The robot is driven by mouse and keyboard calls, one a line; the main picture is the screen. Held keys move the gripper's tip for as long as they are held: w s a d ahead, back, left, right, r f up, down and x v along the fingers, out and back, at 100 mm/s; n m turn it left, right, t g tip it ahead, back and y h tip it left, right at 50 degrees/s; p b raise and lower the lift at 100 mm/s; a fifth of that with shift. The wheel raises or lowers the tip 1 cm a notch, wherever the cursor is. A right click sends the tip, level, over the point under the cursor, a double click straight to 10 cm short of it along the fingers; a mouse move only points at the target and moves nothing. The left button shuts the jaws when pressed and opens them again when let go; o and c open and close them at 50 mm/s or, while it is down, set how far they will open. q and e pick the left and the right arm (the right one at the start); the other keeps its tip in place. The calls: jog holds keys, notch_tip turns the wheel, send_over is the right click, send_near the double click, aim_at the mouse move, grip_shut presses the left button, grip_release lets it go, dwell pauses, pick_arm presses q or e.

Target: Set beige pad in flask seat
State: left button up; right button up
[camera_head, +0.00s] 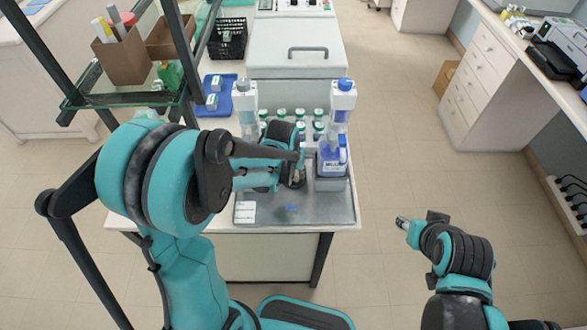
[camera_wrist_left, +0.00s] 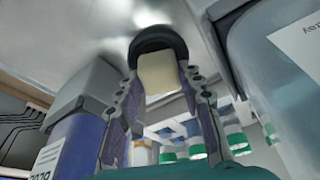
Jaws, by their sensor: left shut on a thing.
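My left gripper (camera_head: 297,172) is low over the front of the bench, at the left of the blue bottle. In the left wrist view its two fingers (camera_wrist_left: 163,105) stand on either side of a beige pad (camera_wrist_left: 158,73), and it is shut on the pad. A dark rounded rim (camera_wrist_left: 157,43) curves around the pad's far end; I cannot tell whether it is the flask seat or whether the pad touches it. In the head view the pad is hidden by my arm. My right gripper (camera_head: 402,222) is over the floor at the right, away from the bench; its jaws are too small to read.
Another dispenser (camera_head: 245,103) stands left. Several green-capped bottles (camera_wrist_left: 236,139) are behind. A metal tray (camera_head: 325,210) covers the bench front; its front right is clear.

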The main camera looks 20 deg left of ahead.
pick_arm(q)
jog(key=shift+f+b, duration=0.55)
jog(key=shift+f, duration=0.05)
jog(key=o, duration=0.9)
jog(key=shift+o, duration=0.2)
jog(key=shift+r, duration=0.15)
jog(key=v, duration=1.1)
jog(key=shift+s+r, duration=0.2)
jog(key=shift+r, duration=0.15)
jog(key=shift+s, duration=0.1)
